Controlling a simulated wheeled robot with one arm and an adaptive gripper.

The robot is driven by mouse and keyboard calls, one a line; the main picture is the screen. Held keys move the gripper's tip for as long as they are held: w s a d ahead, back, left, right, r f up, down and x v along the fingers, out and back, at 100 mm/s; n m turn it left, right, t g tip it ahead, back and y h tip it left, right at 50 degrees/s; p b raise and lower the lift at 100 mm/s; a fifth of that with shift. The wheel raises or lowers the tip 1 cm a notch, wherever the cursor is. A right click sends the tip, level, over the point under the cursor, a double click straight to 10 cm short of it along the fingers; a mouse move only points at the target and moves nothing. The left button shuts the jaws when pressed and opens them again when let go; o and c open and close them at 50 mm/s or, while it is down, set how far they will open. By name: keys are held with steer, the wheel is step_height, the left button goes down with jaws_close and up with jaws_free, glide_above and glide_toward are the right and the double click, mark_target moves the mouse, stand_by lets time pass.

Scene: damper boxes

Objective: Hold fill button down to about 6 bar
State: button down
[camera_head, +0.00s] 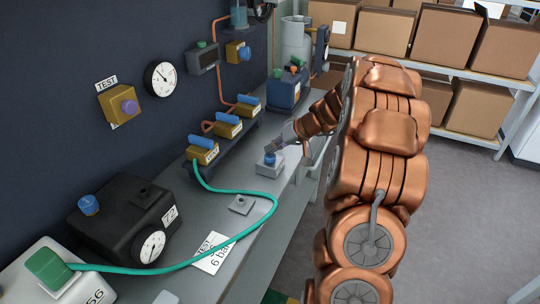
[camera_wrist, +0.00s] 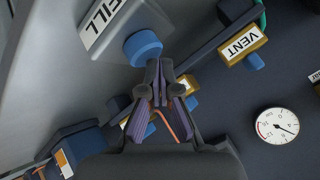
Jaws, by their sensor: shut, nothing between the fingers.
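The fill button is a blue cap (camera_head: 270,158) on a small pale grey box on the bench. In the wrist view the blue button (camera_wrist: 142,46) is at the top, with a white FILL label (camera_wrist: 105,22) beside it. My gripper (camera_head: 273,148) is shut and empty, its fingertips right at the button. In the wrist view the fingertips (camera_wrist: 158,66) overlap the button's lower edge; I cannot tell whether they press it. A round white gauge (camera_head: 160,78) hangs on the dark wall; a gauge also shows in the wrist view (camera_wrist: 277,125), its figures too small to read surely.
A card reading TEST 6 bar (camera_head: 212,254) lies on the bench. A teal hose (camera_head: 270,212) curves from the valve row (camera_head: 215,140) to a white box (camera_head: 45,275). A black box (camera_head: 125,215) with a gauge stands at left. A shelf of cartons (camera_head: 440,45) is behind.

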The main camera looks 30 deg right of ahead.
mark_target(272, 155)
steer(key=shift+r, duration=0.55)
steer(key=shift+r, duration=0.1)
steer(key=shift+r+p, duration=0.6)
steer(key=shift+r, duration=1.8)
steer(key=shift+a, duration=0.1)
